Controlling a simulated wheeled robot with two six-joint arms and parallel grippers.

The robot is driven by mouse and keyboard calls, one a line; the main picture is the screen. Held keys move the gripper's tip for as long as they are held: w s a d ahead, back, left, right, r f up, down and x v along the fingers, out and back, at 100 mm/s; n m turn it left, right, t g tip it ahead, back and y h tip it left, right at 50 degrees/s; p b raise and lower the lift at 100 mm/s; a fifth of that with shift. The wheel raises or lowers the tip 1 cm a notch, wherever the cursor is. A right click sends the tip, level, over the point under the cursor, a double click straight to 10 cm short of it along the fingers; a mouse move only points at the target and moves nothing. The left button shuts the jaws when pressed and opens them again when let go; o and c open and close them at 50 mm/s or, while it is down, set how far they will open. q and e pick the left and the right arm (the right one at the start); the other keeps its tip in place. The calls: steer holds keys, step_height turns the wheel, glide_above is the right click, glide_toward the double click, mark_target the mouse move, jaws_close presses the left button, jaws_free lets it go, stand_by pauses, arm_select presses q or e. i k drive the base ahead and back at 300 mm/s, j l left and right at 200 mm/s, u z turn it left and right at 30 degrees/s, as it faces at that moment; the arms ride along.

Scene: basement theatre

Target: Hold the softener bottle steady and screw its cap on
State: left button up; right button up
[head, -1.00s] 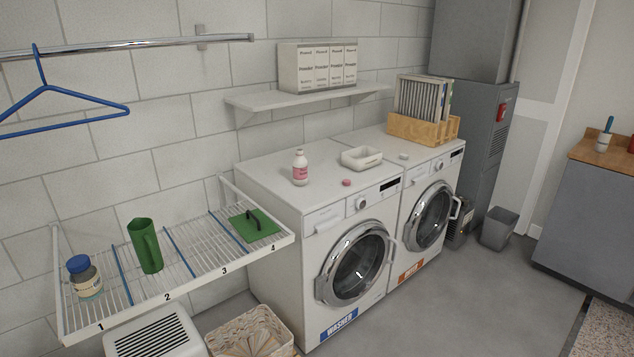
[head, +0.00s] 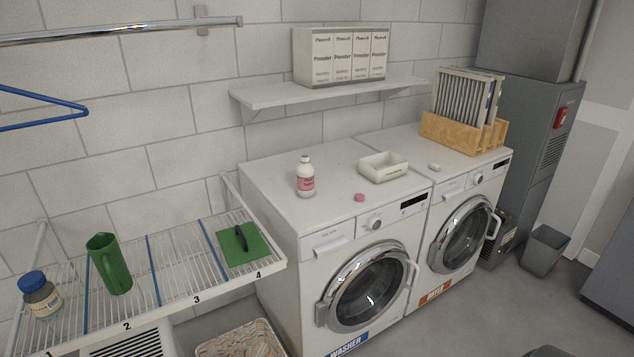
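The softener bottle (head: 305,177) is white with a pink label. It stands upright on top of the washer, toward the left of its top. A small pink cap (head: 359,197) lies on the washer top to the right of the bottle and nearer the front edge, apart from it. The bottle's top is white, and its opening is too small to make out. Neither of my grippers is in view. A dark rounded shape at the bottom edge is too cut off to identify.
A white tray (head: 383,175) sits behind the cap. A small white object (head: 434,167) lies on the dryer, before a wooden rack (head: 460,138). A wire shelf (head: 190,292) holding a jar, green jug and green pad projects at left. Floor before the machines looks mostly clear.

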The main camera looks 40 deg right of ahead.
mark_target(305, 184)
steer(key=i+l+u, duration=0.1)
steer(key=l+u, duration=0.25)
steer(key=l, duration=3.05)
